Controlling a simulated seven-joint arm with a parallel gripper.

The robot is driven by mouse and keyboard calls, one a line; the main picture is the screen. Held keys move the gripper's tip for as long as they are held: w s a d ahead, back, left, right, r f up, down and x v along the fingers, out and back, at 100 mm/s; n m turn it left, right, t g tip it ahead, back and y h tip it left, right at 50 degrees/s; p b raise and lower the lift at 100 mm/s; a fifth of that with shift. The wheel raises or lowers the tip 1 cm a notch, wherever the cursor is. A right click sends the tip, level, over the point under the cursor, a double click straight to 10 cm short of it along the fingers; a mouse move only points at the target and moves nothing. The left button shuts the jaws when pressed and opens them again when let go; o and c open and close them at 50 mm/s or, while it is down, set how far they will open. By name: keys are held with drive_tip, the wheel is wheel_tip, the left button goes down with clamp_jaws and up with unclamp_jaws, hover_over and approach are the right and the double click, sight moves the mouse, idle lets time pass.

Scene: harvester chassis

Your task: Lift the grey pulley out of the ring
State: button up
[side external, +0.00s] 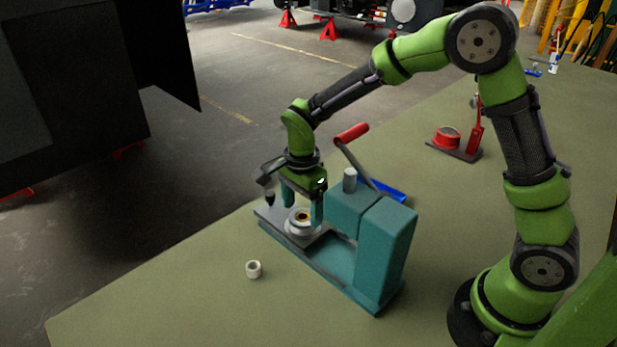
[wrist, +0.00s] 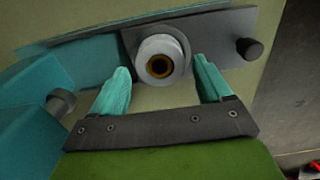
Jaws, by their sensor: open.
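The grey pulley (wrist: 160,50) shows in the wrist view as a pale round part with a brass-coloured bore, set on a grey plate. It also shows in the side view (side external: 299,221), on the plate of the teal press, below my gripper. The ring around it is hard to tell apart from the pulley. My gripper (side external: 302,213) points down over the plate. In the wrist view my gripper (wrist: 162,72) has its two teal fingers apart, one to each side of the pulley's near edge. I see no contact with the pulley.
The teal press body (side external: 385,250) with a red-handled lever (side external: 351,133) stands close to the right of my gripper. A small white sleeve (side external: 254,269) lies on the bench in front. A red part on a dark base (side external: 448,138) is farther back.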

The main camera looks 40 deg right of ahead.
sight(303, 216)
drive_tip(key=shift+f, duration=1.55)
drive_tip(key=shift+r, duration=0.1)
drive_tip(key=c, duration=0.7)
drive_tip(key=shift+r, duration=3.5)
drive_tip(key=shift+c, duration=0.2)
